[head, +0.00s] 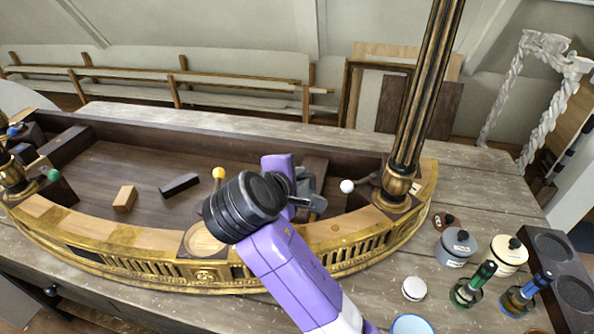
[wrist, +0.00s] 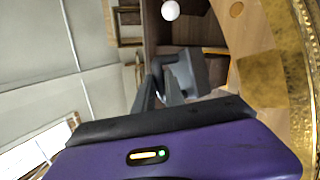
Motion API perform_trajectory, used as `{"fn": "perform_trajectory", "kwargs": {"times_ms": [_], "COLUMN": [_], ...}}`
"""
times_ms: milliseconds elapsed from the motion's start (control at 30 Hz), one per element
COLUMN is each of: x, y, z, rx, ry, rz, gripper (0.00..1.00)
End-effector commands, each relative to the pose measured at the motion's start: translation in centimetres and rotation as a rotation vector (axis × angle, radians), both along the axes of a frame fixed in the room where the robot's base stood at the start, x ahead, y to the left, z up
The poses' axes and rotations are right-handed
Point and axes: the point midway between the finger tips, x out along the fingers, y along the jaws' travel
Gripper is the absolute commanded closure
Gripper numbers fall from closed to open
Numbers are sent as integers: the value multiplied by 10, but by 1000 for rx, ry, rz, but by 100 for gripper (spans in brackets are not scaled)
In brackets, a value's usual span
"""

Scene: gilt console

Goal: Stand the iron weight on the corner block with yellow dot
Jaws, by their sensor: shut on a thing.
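My gripper (head: 306,188) is shut on a dark grey blocky thing (head: 314,203), which looks like the iron weight. It is held above the right part of the gilt console, by the inner side of its curved front rim. In the wrist view my gripper's dark fingers (wrist: 163,84) meet the grey weight (wrist: 190,74). A small orange-yellow dot (wrist: 236,9) lies on the pale wood rim in the wrist view.
A white ball (head: 347,186) and a gilt column (head: 402,170) stand at the right end. A green ball (head: 54,174) is at the left. A wooden block (head: 124,199) and black block (head: 179,186) lie in the well.

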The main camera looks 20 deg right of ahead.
Motion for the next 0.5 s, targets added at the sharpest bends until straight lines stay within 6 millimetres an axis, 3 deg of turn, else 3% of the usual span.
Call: {"fn": "perform_trajectory", "kwargs": {"times_ms": [167, 200, 300, 500], "x": [1, 0, 0, 0], "y": [0, 0, 0, 0], "z": [2, -1, -1, -1], "rx": [-1, 0, 0, 0], "ry": [-7, 0, 0, 0], "rz": [0, 0, 0, 0], "gripper": [100, 80, 64, 64]}}
